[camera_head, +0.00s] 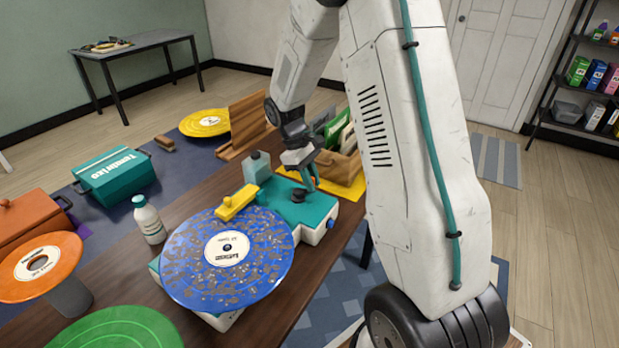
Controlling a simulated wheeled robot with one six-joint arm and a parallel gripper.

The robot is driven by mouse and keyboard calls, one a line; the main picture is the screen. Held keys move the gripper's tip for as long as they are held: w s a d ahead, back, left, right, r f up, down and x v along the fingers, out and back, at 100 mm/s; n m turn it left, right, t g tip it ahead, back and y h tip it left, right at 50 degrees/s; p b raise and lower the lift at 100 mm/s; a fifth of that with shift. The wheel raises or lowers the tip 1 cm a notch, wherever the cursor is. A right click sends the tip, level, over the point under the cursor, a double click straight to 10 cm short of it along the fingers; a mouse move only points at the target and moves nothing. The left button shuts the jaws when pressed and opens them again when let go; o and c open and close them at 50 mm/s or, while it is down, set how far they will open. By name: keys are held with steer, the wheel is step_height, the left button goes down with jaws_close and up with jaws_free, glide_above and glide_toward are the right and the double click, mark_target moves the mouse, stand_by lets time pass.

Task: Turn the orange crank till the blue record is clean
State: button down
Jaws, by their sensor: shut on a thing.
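The blue record (198,253) lies flat on a teal and white cleaning machine (314,213) on the wooden table. Brown-grey dirt specks cover much of its blue surface around the white label. A yellow bar (237,202) reaches over the record's far edge. My gripper (307,184) is low over the machine's right part, its teal fingers pointing down.
A white bottle (149,222) stands left of the record. An orange record (40,265) on a grey stand and a green record (115,333) are at the lower left. A wooden crate (340,165) of sleeves stands close behind my gripper.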

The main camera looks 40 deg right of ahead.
steer(key=m, duration=0.1)
steer(key=s+m+y, duration=0.1)
steer(key=m, duration=0.2)
steer(key=shift+s+a+m+y, duration=0.15)
steer(key=shift+a+m+y, duration=0.15)
steer(key=shift+a, duration=0.1)
steer(key=shift+s+a+m+y, duration=0.2)
steer(key=shift+a+m+y, duration=0.15)
steer(key=shift+m, duration=0.6)
steer(key=shift+s+a+m+y, duration=0.2)
steer(key=shift+m+y, duration=0.25)
steer(key=shift+m, duration=0.5)
steer(key=c, duration=1.3)
jaws_free()
steer(key=shift+c, duration=0.2)
steer(key=v, duration=0.7)
steer(key=shift+r, duration=0.35)
steer(key=shift+w, duration=0.15)
